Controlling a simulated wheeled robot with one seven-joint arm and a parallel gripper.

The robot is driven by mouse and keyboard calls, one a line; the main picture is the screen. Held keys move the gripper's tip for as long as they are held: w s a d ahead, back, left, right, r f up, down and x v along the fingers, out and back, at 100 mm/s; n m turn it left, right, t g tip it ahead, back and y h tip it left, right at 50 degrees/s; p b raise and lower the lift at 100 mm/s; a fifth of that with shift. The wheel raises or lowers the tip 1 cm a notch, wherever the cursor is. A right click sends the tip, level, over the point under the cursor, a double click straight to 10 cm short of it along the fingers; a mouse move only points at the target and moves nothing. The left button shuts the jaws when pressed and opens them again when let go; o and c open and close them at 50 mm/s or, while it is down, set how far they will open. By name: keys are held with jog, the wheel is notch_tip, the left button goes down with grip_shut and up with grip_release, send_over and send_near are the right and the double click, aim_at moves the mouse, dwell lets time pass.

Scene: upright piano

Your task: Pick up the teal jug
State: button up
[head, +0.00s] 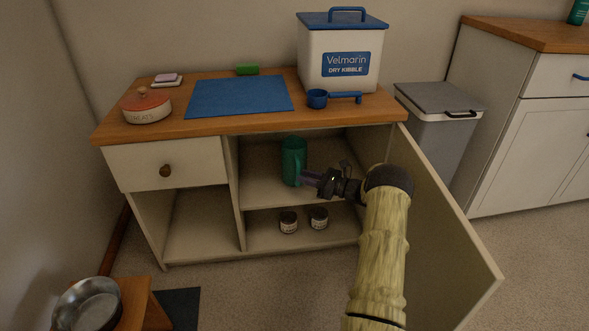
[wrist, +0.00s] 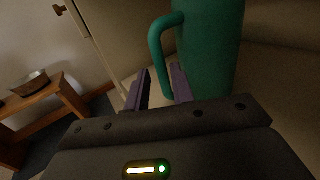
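The teal jug (head: 291,158) stands upright on the upper shelf inside the open right-hand part of the cabinet. In the wrist view the jug (wrist: 210,50) fills the upper right, with its looped handle on the left side. My gripper (head: 308,178) reaches in from the right, close to the jug's handle side. In the wrist view my gripper (wrist: 160,80) has its two purple fingers apart. The lower part of the handle shows between them. I cannot tell how deep the handle sits between the fingers. The jug's lower end is partly hidden by the gripper.
The cabinet's open door (head: 445,225) stands to the right of my arm. Two small jars (head: 288,222) are on the lower shelf. The wooden top (head: 240,122) above holds a kibble bin (head: 338,50), a blue scoop (head: 317,99) and a treats pot (head: 147,108).

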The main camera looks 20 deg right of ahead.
aim_at(297, 185)
jog(key=shift+w+a+f+b, duration=0.1)
jog(key=shift+w+a+b, duration=0.35)
jog(key=shift+b, duration=0.2)
jog(key=b+x, duration=0.2)
jog(key=shift+w+a+b, duration=0.15)
jog(key=shift+w+b, duration=0.15)
jog(key=shift+w, duration=0.1)
jog(key=shift+w+a+r, duration=0.35)
jog(key=shift+w+r, duration=0.1)
grip_shut()
